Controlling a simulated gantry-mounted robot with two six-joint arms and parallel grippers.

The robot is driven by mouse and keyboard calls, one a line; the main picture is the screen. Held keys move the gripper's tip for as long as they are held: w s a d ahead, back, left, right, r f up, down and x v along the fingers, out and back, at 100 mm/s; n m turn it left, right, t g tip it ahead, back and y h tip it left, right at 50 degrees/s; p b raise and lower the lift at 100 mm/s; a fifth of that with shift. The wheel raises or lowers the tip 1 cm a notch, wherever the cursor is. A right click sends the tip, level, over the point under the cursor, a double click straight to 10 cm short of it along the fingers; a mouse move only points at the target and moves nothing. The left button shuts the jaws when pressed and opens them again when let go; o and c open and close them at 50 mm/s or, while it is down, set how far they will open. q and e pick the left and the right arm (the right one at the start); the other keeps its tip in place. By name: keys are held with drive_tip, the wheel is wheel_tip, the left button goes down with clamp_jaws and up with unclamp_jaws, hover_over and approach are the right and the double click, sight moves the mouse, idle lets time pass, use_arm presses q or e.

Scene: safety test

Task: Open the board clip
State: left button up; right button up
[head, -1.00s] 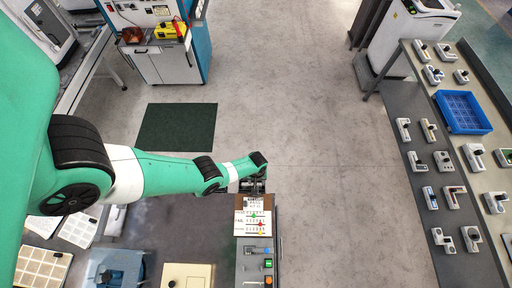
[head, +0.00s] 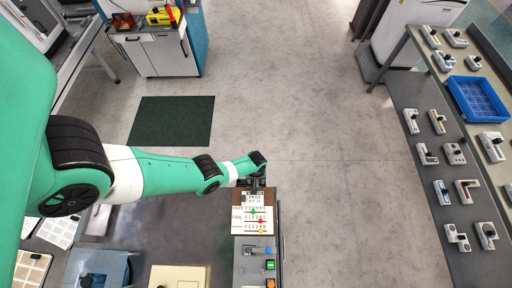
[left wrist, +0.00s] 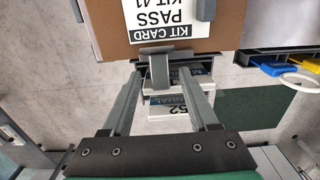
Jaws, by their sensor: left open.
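The brown board (head: 236,222) carries a white kit card and a sheet with PASS and FAIL rows, at the lower middle of the head view. In the left wrist view the board (left wrist: 113,30) fills the top, with its kit card (left wrist: 165,18) upside down. A grey metal clip (left wrist: 159,71) sits at the board's edge, its tab pointing toward me. My left gripper (left wrist: 163,82) is open, one finger on either side of the clip tab; contact is unclear. In the head view the left gripper (head: 257,181) is at the board's far end, small and partly hidden by the arm.
A grey panel with coloured buttons (head: 245,268) stands below the board. A right-hand table (head: 395,88) holds several small devices and a blue crate (head: 478,98). White labelled items (left wrist: 168,112) show beyond the clip in the wrist view. The floor between is clear.

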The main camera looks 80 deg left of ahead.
use_arm(q)
drive_tip(key=shift+r, duration=0.1)
drive_tip(key=shift+c, duration=0.3)
clamp_jaws()
drive_tip(key=shift+s+d+r+y+p, duration=0.1)
drive_tip(key=shift+d+r+y+p, duration=0.1)
drive_tip(key=shift+y+p, duration=0.3)
drive_tip(key=shift+f, duration=0.1)
drive_tip(key=shift+o, duration=0.3)
unclamp_jaws()
wheel_tip(320, 180, up, 12)
drive_tip(key=d+p, duration=0.1)
drive_tip(key=p, duration=1)
drive_tip(key=shift+s+d+f, duration=0.15)
drive_tip(key=shift+f, duration=0.05)
